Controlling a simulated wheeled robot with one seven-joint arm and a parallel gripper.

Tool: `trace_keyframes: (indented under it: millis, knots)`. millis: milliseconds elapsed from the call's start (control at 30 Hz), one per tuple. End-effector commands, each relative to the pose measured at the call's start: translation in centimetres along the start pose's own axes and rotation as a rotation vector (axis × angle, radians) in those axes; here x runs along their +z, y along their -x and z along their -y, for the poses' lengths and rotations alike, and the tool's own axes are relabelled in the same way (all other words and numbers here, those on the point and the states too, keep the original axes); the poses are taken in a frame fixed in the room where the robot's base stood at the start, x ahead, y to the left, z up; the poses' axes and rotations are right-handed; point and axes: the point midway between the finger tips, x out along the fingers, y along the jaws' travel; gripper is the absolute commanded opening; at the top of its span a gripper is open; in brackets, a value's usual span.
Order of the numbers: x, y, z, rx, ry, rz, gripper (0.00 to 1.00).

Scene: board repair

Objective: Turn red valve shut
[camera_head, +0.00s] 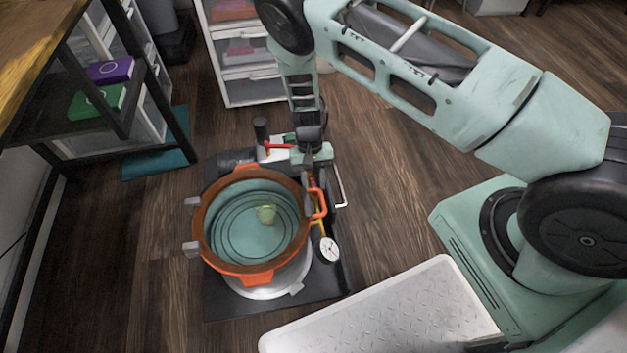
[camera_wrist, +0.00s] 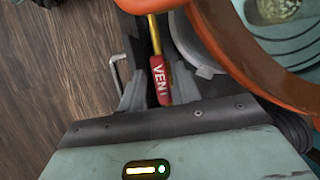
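In the wrist view, a red handle (camera_wrist: 160,82) with white letters reading "VEN" sits on a yellow stem, between the two fingers of my gripper (camera_wrist: 160,92). The fingers stand apart on either side of it, with a narrow gap showing. In the head view, my gripper (camera_head: 311,158) points down at the right rear of the orange-rimmed pot. A small red part (camera_head: 311,181) shows just below it, mostly hidden. Another red lever (camera_head: 277,146) lies behind the pot, left of my gripper. I cannot tell from the pictures which red part is the valve.
The pot (camera_head: 208,200) with orange handles stands on a black mat (camera_head: 222,308). A round white gauge (camera_head: 329,249) and a bent metal rod (camera_head: 341,190) are at its right. A white drawer unit (camera_head: 212,60) stands behind, a black shelf (camera_head: 100,125) at left.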

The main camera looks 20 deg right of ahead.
Motion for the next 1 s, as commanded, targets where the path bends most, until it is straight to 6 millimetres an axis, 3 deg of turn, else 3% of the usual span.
trace_keyframes:
  millis: [33,100,567,1000]
  knots:
    - [0.0,0.01,0.0,0.0,0.0,0.0,0.19]
    - [0.0,0.01,0.0,0.0,0.0,0.0,0.0]
    - [0.04,0.18,-0.04,-0.028,-0.065,0.001,0.0]
    - [0.11,0.34,-0.08,-0.165,-0.396,0.003,0.0]
